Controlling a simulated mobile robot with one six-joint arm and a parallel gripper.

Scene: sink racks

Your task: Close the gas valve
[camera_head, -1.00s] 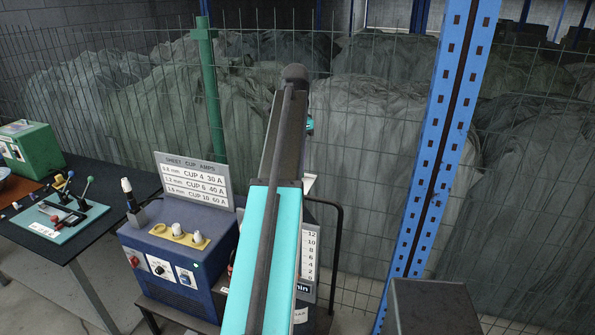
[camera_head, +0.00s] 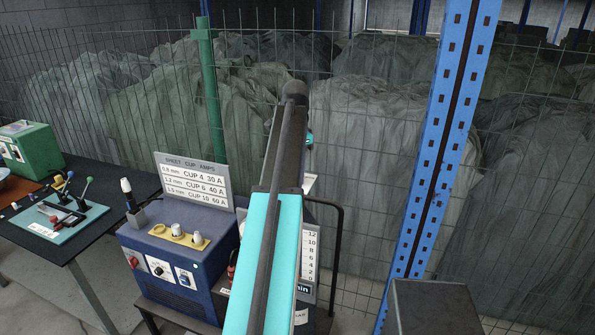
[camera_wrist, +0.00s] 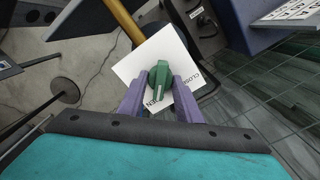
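The gas valve is a green knob (camera_wrist: 160,75) on a white card (camera_wrist: 140,65) in the wrist view. The card has the word "CLOSE…" to the right of the knob and letters ending in "EN" below it, partly covered. The knob's long grip runs up and down in the picture, with its lower end near the "EN" letters. My gripper (camera_wrist: 160,88) has two purple fingers, spread apart, one on each side of the knob's lower part. I cannot tell whether they touch it. In the head view my arm hides the gripper and the valve.
A blue welding machine (camera_head: 170,262) with knobs and an amps sign (camera_head: 195,182) stands left of my arm. A dark bench (camera_head: 85,225) is farther left. A blue perforated post (camera_head: 440,140) rises to the right, before a wire fence. A yellow pipe (camera_wrist: 125,20) shows beside the card.

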